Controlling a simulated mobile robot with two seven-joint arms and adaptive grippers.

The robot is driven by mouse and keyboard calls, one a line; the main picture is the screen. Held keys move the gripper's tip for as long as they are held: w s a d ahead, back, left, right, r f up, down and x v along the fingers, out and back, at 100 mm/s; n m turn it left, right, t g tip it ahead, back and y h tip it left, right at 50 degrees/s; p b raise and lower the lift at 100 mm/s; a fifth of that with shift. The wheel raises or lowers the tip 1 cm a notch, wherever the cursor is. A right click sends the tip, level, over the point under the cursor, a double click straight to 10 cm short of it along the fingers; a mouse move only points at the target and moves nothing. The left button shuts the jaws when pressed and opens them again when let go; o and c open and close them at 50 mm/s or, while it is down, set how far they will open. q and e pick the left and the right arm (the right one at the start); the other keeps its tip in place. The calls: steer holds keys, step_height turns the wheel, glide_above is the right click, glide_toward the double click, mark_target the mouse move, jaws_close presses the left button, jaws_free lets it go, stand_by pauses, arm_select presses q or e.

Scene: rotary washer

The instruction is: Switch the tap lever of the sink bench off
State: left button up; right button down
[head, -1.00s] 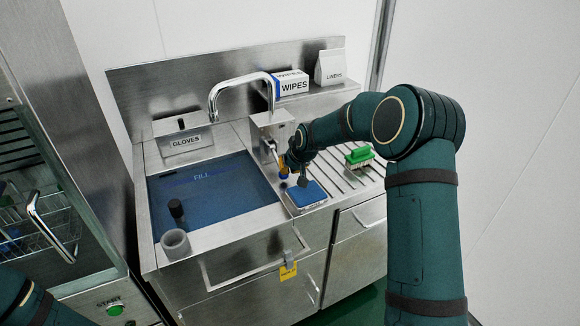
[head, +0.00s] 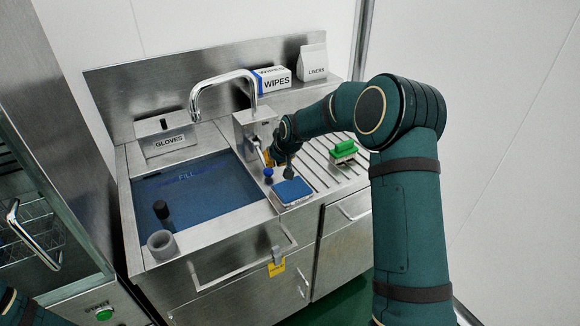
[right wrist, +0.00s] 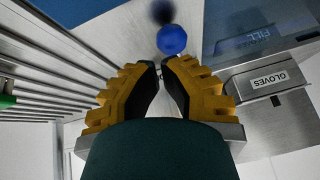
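The sink bench (head: 200,248) stands ahead with its chrome tap (head: 222,80) arching over a blue-filled basin (head: 195,195). The tap rises beside a metal block (head: 251,128). The tap lever hangs at the front of this block, with a blue ball knob (head: 268,173) at its end. The knob also shows in the right wrist view (right wrist: 172,40), just beyond my fingertips and apart from them. My right gripper (right wrist: 160,68) has yellow fingers with dark pads; the tips are nearly together and nothing shows between them. In the head view my own arm partly hides it. My left gripper is out of view.
A blue sponge-like block (head: 292,191) lies right of the basin, near the knob. A green-topped brush (head: 344,150) rests on the ribbed drainboard (head: 315,172). A grey cup (head: 162,245) and a black-topped item (head: 161,209) are at the basin's front left. A gloves box (head: 168,140) stands behind.

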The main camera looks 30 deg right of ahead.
steer(key=r, duration=0.1)
steer(key=r+p, duration=0.1)
steer(key=shift+s+d+r, duration=0.1)
steer(key=shift+d+r, duration=0.1)
steer(key=shift+r, duration=0.2)
steer(key=s, duration=0.6)
steer(key=s+d, duration=0.1)
steer(key=s, duration=0.3)
steer(key=shift+a, duration=0.1)
steer(key=shift+s, duration=0.1)
